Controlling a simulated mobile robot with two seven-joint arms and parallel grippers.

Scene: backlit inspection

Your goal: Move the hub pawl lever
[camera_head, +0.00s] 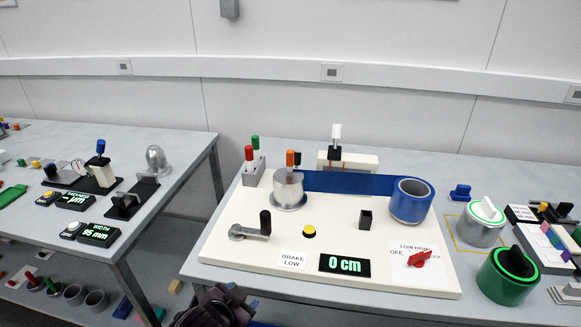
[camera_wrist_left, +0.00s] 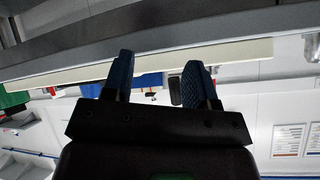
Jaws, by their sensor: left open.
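A cream board (camera_head: 215,255) on the right table carries a metal hub (camera_head: 287,190) with an orange-tipped upright lever (camera_head: 290,158) at it. This may be the hub pawl lever; no label confirms it. A blue band (camera_head: 350,182) runs from the hub to a blue roll (camera_head: 411,202). A crank with a black handle (camera_head: 265,223) stands at the front left of the board. My left gripper (camera_head: 238,296) is low at the front edge of the table, apart from the board's parts. The left wrist view shows its two fingers (camera_wrist_left: 160,82) spread and empty.
The board also holds a yellow button (camera_head: 309,232), a black "0 cm" display (camera_head: 344,265), a red knob (camera_head: 419,258) and a rack of red and green pens (camera_head: 252,168). A green cylinder (camera_head: 508,277) stands right of the board. A gap separates the left table (camera_head: 130,215).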

